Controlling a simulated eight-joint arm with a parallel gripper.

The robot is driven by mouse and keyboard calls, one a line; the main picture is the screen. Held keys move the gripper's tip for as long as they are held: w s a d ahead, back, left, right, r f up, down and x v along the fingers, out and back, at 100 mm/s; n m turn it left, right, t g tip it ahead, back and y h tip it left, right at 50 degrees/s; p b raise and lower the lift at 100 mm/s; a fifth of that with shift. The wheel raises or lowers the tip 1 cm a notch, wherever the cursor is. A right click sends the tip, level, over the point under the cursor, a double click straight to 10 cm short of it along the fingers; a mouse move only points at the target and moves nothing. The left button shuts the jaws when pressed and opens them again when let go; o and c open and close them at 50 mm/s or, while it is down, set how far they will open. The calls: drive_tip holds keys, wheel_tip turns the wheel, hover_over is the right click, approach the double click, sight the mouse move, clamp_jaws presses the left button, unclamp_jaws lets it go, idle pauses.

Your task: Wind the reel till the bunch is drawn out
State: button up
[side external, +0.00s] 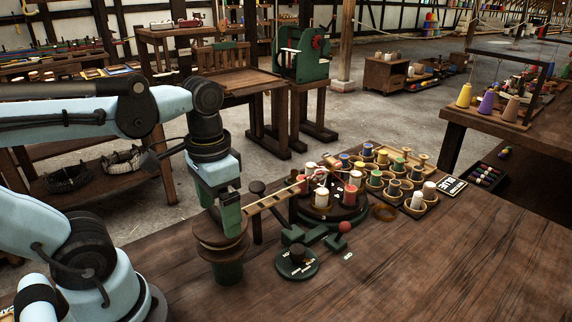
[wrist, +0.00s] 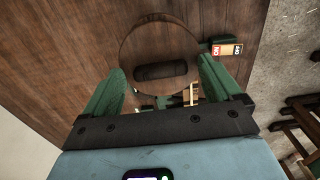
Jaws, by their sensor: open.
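The reel (side external: 222,243) is a round wooden spool on a green foot at the near left of the bench. In the wrist view its wooden top disc (wrist: 160,38) faces the camera, with a dark bar (wrist: 160,71) across its middle. My gripper (side external: 228,220) points down just over the reel. Its green fingers (wrist: 160,66) are apart, one on each side of the bar, with gaps between. I cannot tell how deep the fingertips reach. Thin strands (side external: 318,172) show near the bobbins; their run to the reel is unclear.
A wooden slatted bar (side external: 270,200) runs from beside the reel to a dark round stand with bobbins (side external: 322,197). A tray of spools (side external: 395,187) lies behind. The front right bench is clear.

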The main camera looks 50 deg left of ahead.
drive_tip(key=c, duration=1.1)
drive_tip(key=shift+o, duration=0.2)
drive_tip(key=n, duration=1)
drive_tip(key=shift+n, duration=0.3)
